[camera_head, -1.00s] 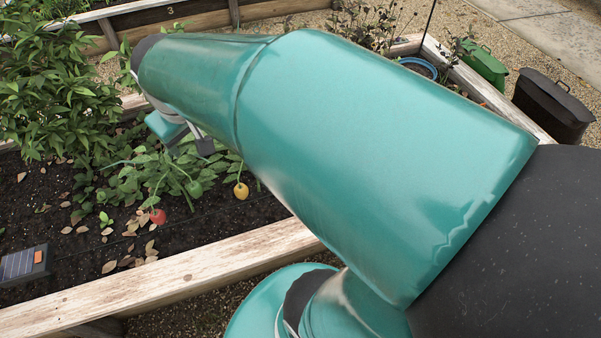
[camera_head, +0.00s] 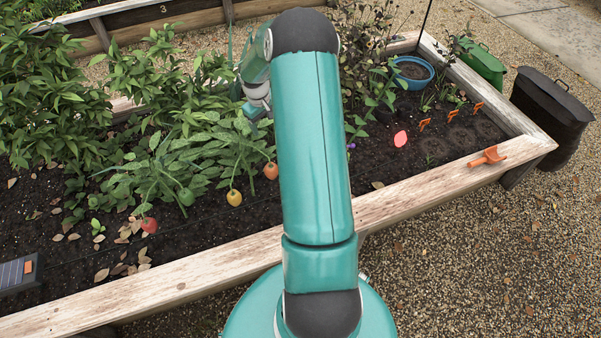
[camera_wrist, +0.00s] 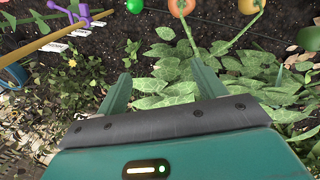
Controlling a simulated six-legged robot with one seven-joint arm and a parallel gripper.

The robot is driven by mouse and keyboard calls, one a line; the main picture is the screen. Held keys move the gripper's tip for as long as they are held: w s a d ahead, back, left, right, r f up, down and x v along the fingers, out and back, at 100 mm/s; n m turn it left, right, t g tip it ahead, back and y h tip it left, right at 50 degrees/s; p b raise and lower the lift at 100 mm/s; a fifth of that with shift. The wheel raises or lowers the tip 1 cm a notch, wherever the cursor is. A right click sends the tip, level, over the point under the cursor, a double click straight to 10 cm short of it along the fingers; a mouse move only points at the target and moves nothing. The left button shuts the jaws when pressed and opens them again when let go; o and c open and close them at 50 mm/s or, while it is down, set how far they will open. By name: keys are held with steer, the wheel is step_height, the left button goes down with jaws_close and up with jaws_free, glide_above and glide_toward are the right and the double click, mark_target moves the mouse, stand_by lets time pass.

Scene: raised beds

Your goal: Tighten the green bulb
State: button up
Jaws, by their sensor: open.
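A rounded green bulb (camera_head: 186,197) hangs low among the leaves in the head view, between a red one (camera_head: 149,225) and a yellow one (camera_head: 234,198). An orange one (camera_head: 271,171) is close to my arm. The wrist view has a bright green ball (camera_wrist: 135,5) at the top edge, partly cut off, left of an orange round thing (camera_wrist: 182,7). I cannot tell if it is the same green bulb. My gripper (camera_wrist: 162,84) is open and empty above the leaves, with the green ball beyond its fingertips. In the head view my arm and the plants partly hide it.
Leafy plants (camera_head: 45,100) crowd the bed's left. A wooden rim (camera_head: 225,256) runs along its front. A purple piece (camera_wrist: 84,16) sits by a stick in the wrist view. A solar panel (camera_head: 18,273), orange trowel (camera_head: 488,157) and blue pot (camera_head: 413,72) are around the bed.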

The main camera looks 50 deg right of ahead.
steer(key=shift+m+y, duration=0.7)
steer(key=shift+y, duration=0.1)
steer(key=s+d+f, duration=0.2)
steer(key=d+f, duration=0.1)
steer(key=f, duration=0.3)
steer(key=s+d+f, duration=0.3)
steer(key=f, duration=0.4)
steer(key=s+d+f, duration=0.2)
steer(key=d+f, duration=0.1)
steer(key=f, duration=0.3)
steer(key=shift+s+d+f, duration=0.2)
steer(key=shift+d+f, duration=0.1)
steer(key=shift+f, duration=0.1)
step_height(320, 180, down, 14)
steer(key=shift+r, duration=0.25)
steer(key=shift+c, duration=0.4)
steer(key=c, duration=0.9)
